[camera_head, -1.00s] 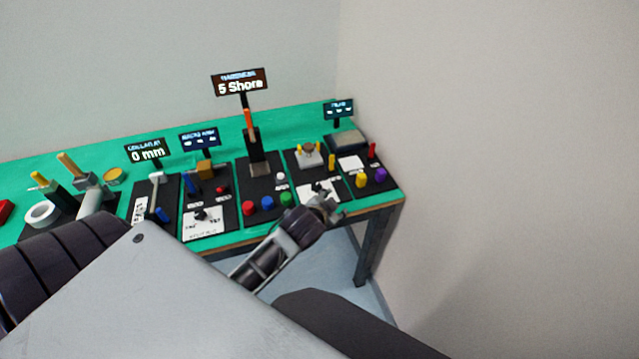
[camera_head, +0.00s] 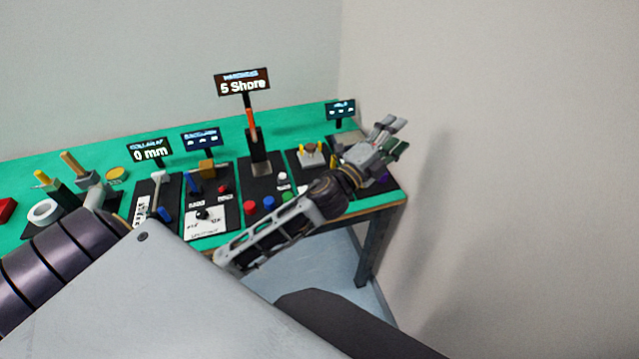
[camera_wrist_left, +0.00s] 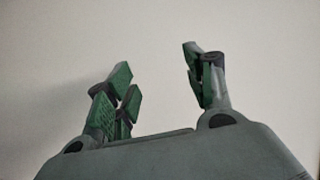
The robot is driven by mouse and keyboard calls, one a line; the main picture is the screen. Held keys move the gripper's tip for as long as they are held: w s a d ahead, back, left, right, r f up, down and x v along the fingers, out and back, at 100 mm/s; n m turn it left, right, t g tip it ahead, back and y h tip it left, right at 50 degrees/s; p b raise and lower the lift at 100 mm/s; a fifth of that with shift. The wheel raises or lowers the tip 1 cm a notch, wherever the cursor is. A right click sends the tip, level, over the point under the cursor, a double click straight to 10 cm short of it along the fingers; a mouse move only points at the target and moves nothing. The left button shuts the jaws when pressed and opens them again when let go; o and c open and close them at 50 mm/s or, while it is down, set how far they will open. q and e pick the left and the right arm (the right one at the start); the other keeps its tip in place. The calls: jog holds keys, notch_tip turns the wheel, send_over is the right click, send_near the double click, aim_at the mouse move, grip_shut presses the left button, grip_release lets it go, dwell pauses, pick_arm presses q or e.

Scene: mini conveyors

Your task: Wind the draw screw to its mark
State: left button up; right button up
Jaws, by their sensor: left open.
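I cannot tell for sure which fixture is the draw screw; no label with that name is readable. A station with a "0 mm" sign (camera_head: 150,150) has a pale upright lever (camera_head: 157,190) and a blue handle (camera_head: 164,214) on a dark board. My left gripper (camera_head: 397,136) is open and empty, raised over the bench's right end and pointing toward the wall. In the left wrist view its green-padded fingers (camera_wrist_left: 158,80) are spread apart with only plain wall beyond. My right gripper is not in view.
The green bench (camera_head: 100,152) carries several boards. The "5 Shore" sign (camera_head: 243,82) stands above a middle station with red (camera_head: 249,205) and blue (camera_head: 268,202) knobs. A white roll (camera_head: 43,212) lies at left. The pale wall closes in at right; my forearm covers the right-hand boards.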

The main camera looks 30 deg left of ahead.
pick_arm(q)
jog(key=s+d+m+g+h, duration=0.2)
jog(key=d+m+g+h, duration=0.45)
jog(key=m, duration=0.55)
jog(key=s+d+m+g+h, duration=0.3)
jog(key=d+m+g+h, duration=0.3)
jog(key=m, duration=0.7)
jog(key=w+a+f+m+g+y, duration=0.2)
jog(key=a+f+m+g+y, duration=0.5)
jog(key=a+f+y, duration=0.6)
jog(key=a+r+m+y, duration=0.1)
jog(key=a+y, duration=0.4)
jog(key=a, duration=1.3)
jog(key=shift+a+r, duration=0.25)
jog(key=shift+r, duration=0.15)
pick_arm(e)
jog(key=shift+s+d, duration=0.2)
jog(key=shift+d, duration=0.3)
